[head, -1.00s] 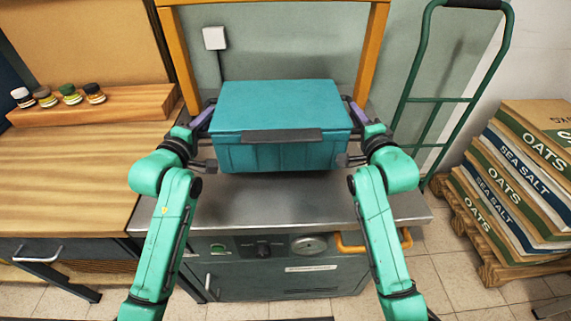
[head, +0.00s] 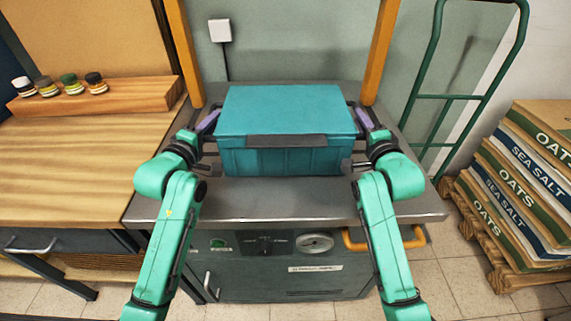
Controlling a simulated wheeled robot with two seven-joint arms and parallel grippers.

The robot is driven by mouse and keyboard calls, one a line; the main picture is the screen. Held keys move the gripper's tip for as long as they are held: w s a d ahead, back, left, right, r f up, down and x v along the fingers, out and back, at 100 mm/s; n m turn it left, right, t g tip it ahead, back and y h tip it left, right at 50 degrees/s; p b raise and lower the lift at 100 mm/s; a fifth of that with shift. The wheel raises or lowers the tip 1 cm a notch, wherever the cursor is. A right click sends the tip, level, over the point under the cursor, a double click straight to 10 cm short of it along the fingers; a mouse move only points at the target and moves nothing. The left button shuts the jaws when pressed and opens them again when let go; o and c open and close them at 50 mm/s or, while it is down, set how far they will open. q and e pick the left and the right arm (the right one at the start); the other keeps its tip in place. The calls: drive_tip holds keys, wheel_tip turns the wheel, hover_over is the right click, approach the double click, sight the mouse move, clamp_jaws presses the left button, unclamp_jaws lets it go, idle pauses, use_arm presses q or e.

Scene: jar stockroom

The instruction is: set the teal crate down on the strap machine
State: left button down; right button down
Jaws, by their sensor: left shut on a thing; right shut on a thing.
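The teal crate (head: 285,112) is lidded, with a dark latch strip along its front edge. It is upright and level over the middle of the strap machine (head: 282,200), a grey metal-topped unit with an orange frame. I cannot tell whether the crate's bottom touches the metal top. My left gripper (head: 210,146) is shut on the crate's left side. My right gripper (head: 358,146) is shut on its right side. The crate's underside and far side are hidden.
A wooden workbench (head: 80,170) on the left carries a wooden rack (head: 105,94) with several small jars. At right stand a green hand truck (head: 445,97) and a pallet (head: 495,262) stacked with oats and sea salt sacks. Bare metal top shows in front of the crate.

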use_arm(q)
drive_tip(key=c, duration=0.8)
unclamp_jaws()
drive_tip(key=shift+a+f, duration=0.1)
use_arm(e)
drive_tip(key=c, duration=0.8)
unclamp_jaws()
drive_tip(key=shift+f, duration=0.1)
use_arm(q)
drive_tip(key=shift+s, duration=0.1)
use_arm(e)
drive_tip(key=shift+s, duration=0.1)
use_arm(q)
drive_tip(key=v, duration=1.2)
use_arm(e)
drive_tip(key=shift+s, duration=0.1)
drive_tip(key=s, duration=0.4)
drive_tip(key=s+d, duration=0.1)
drive_tip(key=s, duration=0.7)
drive_tip(key=shift+d+r, duration=0.15)
drive_tip(key=shift+r, duration=0.05)
drive_tip(key=shift+w, duration=0.1)
